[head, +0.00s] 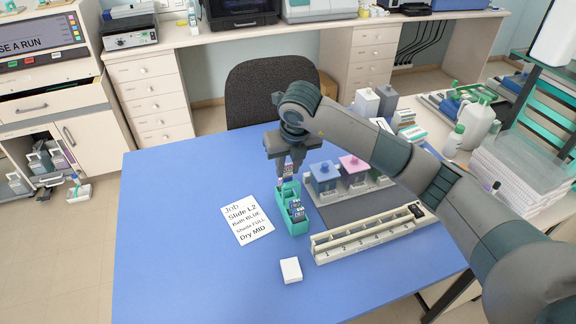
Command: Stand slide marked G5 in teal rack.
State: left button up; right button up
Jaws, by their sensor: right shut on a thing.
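The teal rack (297,226) stands on the blue table, left of the grey mat. Several slides with dark and pale label ends stand in it; their marks are too small to read. My right gripper (289,174) points down over the rack's far end. It is shut on a slide (287,180) with a pinkish label end, whose mark I cannot read. The slide's lower part is at the far end of the rack; I cannot tell whether it is inside a slot. My left gripper is not in view.
A job card (247,220) lies left of the rack and a small white block (291,270) in front. A long white numbered rail (375,235) lies to the right. Staining jars with blue and pink lids (353,164) stand behind it. The table's left side is clear.

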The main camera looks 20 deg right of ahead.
aim_at(288, 181)
jog(key=shift+f+b, duration=1.15)
jog(key=shift+f, duration=1.6)
jog(key=shift+s+f+b, duration=0.2)
jog(key=shift+f+b, duration=0.75)
jog(key=shift+f, duration=0.3)
grip_shut()
jog(key=o, duration=1.1)
grip_release()
jog(key=shift+c, duration=0.2)
jog(key=shift+o, duration=0.4)
jog(key=shift+w+r, duration=0.1)
jog(key=shift+r, duration=0.05)
jog(key=shift+r, duration=0.1)
